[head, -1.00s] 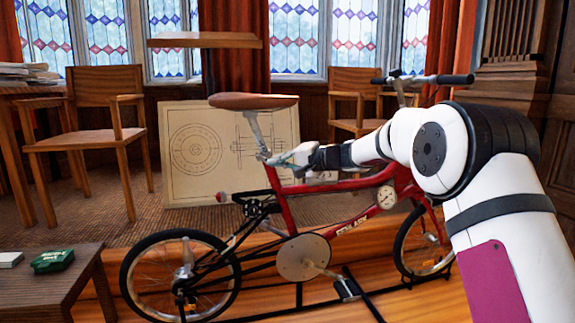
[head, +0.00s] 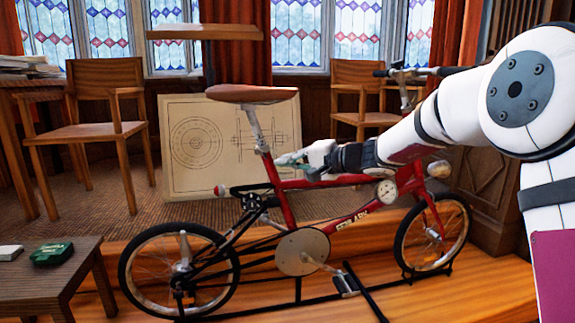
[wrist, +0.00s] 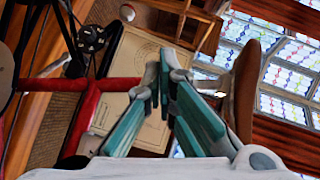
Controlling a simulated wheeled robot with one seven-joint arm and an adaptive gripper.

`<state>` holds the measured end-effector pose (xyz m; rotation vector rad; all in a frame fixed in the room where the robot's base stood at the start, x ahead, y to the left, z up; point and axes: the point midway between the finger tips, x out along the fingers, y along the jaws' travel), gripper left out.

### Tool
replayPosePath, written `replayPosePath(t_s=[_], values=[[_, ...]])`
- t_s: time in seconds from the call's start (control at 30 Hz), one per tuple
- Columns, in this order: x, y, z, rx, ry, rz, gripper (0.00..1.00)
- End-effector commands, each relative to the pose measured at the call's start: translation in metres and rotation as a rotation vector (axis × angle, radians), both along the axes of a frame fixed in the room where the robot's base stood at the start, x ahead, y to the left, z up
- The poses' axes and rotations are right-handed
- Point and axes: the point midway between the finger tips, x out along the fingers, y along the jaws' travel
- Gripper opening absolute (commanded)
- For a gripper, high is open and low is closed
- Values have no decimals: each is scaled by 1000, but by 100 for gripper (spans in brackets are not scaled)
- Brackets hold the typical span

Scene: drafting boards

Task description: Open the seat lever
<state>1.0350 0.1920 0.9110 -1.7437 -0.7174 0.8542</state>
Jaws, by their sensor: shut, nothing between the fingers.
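The red folding bicycle (head: 350,222) stands side-on on a black stand, with a brown saddle (head: 252,93) on a silver seat post (head: 258,132). The post enters the red seat tube (head: 279,194). My gripper (head: 279,160) is beside the top of this tube, just right of the post, below the saddle. In the wrist view its teal fingers (wrist: 160,78) have their tips together, with nothing seen between them. The saddle (wrist: 246,90) is right of the fingers there and the red frame (wrist: 88,110) is left. I cannot make out the seat lever or its position.
A drawing board (head: 185,184) leans behind the bicycle. Wooden chairs (head: 82,135) stand behind. The bicycle's handlebar (head: 425,72) rises near my arm.

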Motion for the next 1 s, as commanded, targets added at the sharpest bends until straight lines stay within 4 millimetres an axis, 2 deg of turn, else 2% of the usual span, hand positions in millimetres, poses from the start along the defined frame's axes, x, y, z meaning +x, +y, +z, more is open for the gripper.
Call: replayPosePath(t_s=[0.17, 0.57, 0.67, 0.77, 0.87, 1.0], values=[[-13, 1, -1, 0, 0, 1, 0], [-16, 1, -1, -1, 0, 1, 0], [-26, 4, 3, -17, -1, 19, 0], [-55, 10, 9, -68, 2, 73, 0], [-104, 17, 14, -155, 20, 155, 0], [-183, 15, 11, -306, 72, 264, 0]])
